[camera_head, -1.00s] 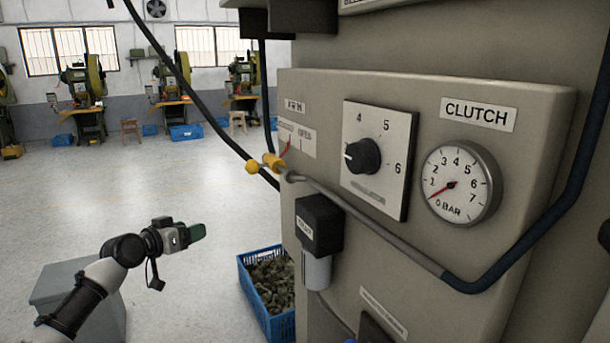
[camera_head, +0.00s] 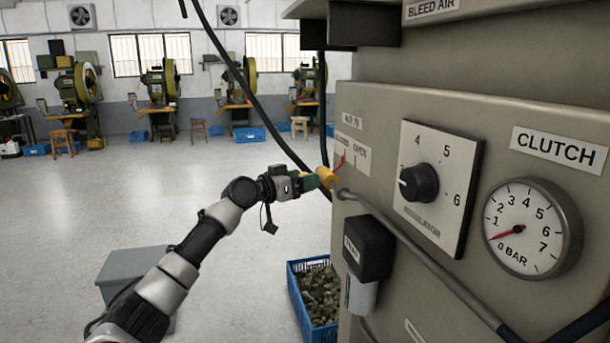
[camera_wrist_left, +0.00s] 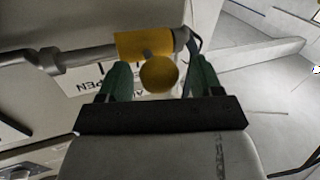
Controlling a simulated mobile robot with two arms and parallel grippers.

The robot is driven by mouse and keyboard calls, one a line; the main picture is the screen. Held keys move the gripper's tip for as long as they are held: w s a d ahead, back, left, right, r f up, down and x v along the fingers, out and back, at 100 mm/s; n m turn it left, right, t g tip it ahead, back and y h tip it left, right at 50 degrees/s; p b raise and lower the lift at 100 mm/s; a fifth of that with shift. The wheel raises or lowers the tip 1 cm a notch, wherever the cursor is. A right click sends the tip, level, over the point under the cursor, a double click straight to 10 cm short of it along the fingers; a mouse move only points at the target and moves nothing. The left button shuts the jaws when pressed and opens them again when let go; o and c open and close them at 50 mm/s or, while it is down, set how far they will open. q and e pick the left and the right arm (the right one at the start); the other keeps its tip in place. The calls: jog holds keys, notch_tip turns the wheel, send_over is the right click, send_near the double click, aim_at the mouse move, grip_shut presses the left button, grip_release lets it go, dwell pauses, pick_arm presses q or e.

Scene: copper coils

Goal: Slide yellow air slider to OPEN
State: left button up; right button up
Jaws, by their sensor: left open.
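The yellow air slider (camera_head: 326,178) sits on the grey pipe at the left edge of the machine panel, below the label with CLOSED and OPEN (camera_head: 352,152). In the left wrist view the yellow slider (camera_wrist_left: 140,46) has a round yellow knob (camera_wrist_left: 159,75) pointing toward the camera. My left gripper (camera_head: 312,182) is at the slider. In the left wrist view its green fingers (camera_wrist_left: 160,82) are open, one on each side of the knob, with gaps visible. Which mark the slider stands at is hard to tell. My right gripper is not in view.
The panel carries a regulator dial (camera_head: 419,182), a CLUTCH gauge (camera_head: 525,228) reading near 0, and a black-topped filter (camera_head: 367,247) below the pipe (camera_head: 415,255). A blue crate (camera_head: 300,290) of parts stands on the floor. Open floor lies to the left.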

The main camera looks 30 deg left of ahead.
pick_arm(q)
jog(key=shift+w+d, duration=0.15)
jog(key=shift+w, duration=0.2)
